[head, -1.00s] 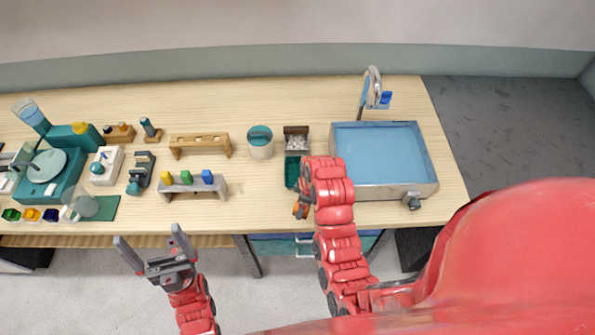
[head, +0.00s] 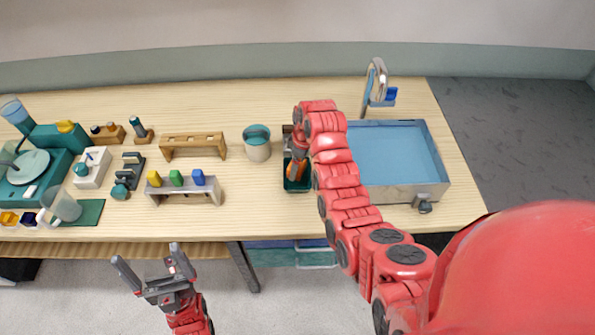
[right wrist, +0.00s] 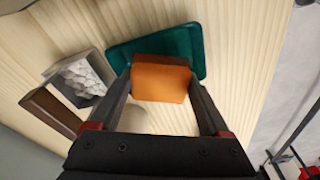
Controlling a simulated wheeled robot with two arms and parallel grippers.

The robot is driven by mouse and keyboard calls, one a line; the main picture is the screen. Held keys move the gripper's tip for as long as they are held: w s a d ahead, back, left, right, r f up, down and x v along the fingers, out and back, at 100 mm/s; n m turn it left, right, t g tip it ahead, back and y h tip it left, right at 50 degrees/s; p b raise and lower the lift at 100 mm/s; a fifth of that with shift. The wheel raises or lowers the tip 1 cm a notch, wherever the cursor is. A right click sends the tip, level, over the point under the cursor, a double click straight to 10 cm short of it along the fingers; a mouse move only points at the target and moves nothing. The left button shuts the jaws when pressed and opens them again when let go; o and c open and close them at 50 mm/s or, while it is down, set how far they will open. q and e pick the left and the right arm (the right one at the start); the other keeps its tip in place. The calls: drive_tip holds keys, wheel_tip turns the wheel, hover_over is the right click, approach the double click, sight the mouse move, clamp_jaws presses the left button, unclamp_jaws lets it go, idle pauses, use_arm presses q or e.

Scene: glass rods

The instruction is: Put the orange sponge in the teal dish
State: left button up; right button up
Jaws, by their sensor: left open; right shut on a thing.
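The orange sponge (right wrist: 161,83) is a small block between the two dark fingers of my right gripper (right wrist: 162,92). In the head view the sponge (head: 297,170) shows partly behind my right arm. The teal dish (head: 298,187) is a shallow rectangular tray on the table, left of the sink. In the right wrist view the dish (right wrist: 195,45) lies behind the sponge, which covers part of it. I cannot tell whether the sponge touches the dish. My left gripper (head: 147,256) is open and empty in front of the table's front edge.
A box of pale pebbles (right wrist: 82,76) adjoins the far side of the dish. A teal-topped pot (head: 257,147) stands to the left, and a blue sink (head: 395,155) to the right. Racks and lab tools fill the table's left part.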

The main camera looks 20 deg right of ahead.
drive_tip(key=shift+w+p, duration=0.15)
drive_tip(key=shift+p, duration=0.15)
wheel_tip(320, 180, down, 3)
drive_tip(key=shift+r+p, duration=0.1)
drive_tip(key=shift+p, duration=0.95)
drive_tip(key=shift+f, duration=0.35)
drive_tip(key=shift+f, duration=0.1)
